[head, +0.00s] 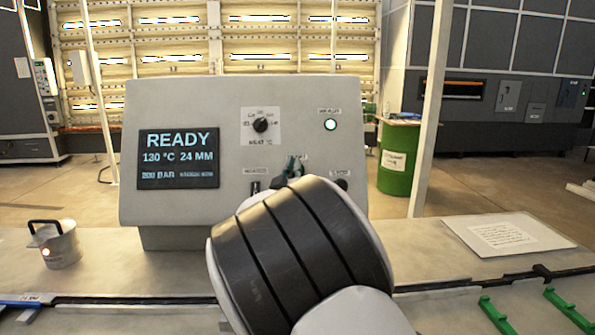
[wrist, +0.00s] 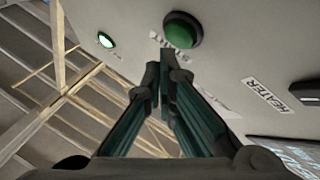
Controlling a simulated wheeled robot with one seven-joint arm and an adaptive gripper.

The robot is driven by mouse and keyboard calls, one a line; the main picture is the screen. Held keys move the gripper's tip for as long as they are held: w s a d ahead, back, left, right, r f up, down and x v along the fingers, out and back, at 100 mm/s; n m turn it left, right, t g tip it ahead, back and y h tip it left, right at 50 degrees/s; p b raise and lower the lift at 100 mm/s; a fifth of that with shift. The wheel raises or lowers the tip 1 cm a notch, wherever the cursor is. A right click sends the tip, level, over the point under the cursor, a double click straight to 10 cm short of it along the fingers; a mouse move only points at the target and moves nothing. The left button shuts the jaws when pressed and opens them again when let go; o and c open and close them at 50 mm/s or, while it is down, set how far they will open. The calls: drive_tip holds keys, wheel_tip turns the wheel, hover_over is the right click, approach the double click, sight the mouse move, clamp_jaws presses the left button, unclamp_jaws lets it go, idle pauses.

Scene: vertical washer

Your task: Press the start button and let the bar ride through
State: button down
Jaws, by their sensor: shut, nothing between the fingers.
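The control panel (head: 225,100) stands upright on the counter, its display (head: 178,158) reading READY, 130 °C, 24 MM. In the wrist view the round green start button (wrist: 183,30) sits in a dark ring beside its label, partly cut off from reading. My gripper (wrist: 161,78) is shut and empty. Its dark green fingertips point toward the panel just below the button in that picture; a small gap shows between them. In the head view my gripper (head: 290,170) is mostly behind my arm, and the button is hidden. I cannot make out the bar.
A lit lamp (head: 330,125) and a black rotary knob (head: 260,125) are on the panel. A metal pot (head: 60,246) stands left on the counter, a paper sheet (head: 505,234) lies right. Green rails (head: 494,314) are at front right. A green drum (head: 397,160) stands behind.

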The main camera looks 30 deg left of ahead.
drive_tip(key=shift+w+a+f, duration=0.15)
drive_tip(key=shift+w, duration=0.15)
drive_tip(key=shift+w+a+f+b, duration=0.25)
drive_tip(key=shift+w+b, duration=0.15)
drive_tip(key=shift+b, duration=0.2)
idle(0.7)
idle(0.3)
drive_tip(key=shift+s+d+r+p, duration=0.45)
drive_tip(key=shift+s+p, duration=0.3)
drive_tip(key=shift+p, duration=0.15)
